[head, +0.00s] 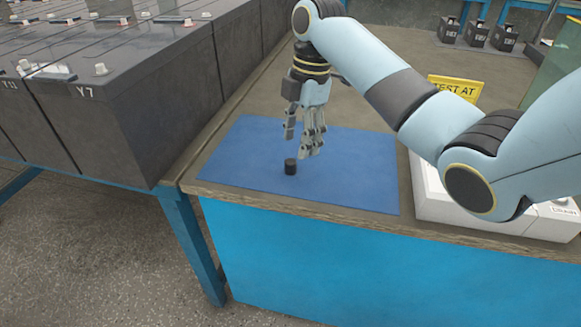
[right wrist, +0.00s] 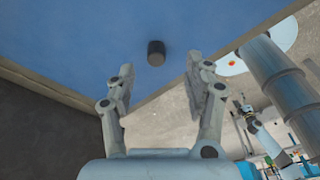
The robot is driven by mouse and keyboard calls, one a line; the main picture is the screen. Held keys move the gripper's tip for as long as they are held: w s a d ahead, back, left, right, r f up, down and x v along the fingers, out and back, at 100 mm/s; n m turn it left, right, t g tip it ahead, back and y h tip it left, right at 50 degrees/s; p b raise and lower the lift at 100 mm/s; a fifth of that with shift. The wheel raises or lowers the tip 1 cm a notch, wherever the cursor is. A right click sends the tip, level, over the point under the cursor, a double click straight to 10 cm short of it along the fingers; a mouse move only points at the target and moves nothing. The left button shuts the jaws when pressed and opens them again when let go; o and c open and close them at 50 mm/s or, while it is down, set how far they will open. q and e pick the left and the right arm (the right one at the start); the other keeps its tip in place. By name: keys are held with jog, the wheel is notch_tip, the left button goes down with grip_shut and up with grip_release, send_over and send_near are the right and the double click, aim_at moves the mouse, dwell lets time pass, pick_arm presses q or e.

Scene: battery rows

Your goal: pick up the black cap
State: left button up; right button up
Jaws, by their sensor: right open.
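The black cap (head: 290,167) is a small dark cylinder standing upright on the blue mat (head: 350,180), near the mat's front left part. In the right wrist view the cap (right wrist: 156,53) lies ahead of the fingertips, roughly midway between them. My right gripper (head: 303,147) points down above the mat, just behind and to the right of the cap. Its fingers are apart with nothing between them, and they also show in the right wrist view (right wrist: 158,75). My left gripper is in neither view.
Large dark battery blocks (head: 150,90) stand on a blue frame left of the mat. A yellow sign (head: 455,88) and a white box (head: 435,195) are to the right, behind and under my right arm. Small black batteries (head: 476,33) stand at the back. The mat around the cap is clear.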

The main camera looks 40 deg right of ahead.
aim_at(291, 161)
jog(key=f, duration=0.2)
jog(key=a+f+b, duration=0.1)
jog(key=f, duration=0.3)
jog(key=shift+w+a, duration=0.25)
jog(key=shift+a, duration=0.15)
jog(key=c, duration=0.8)
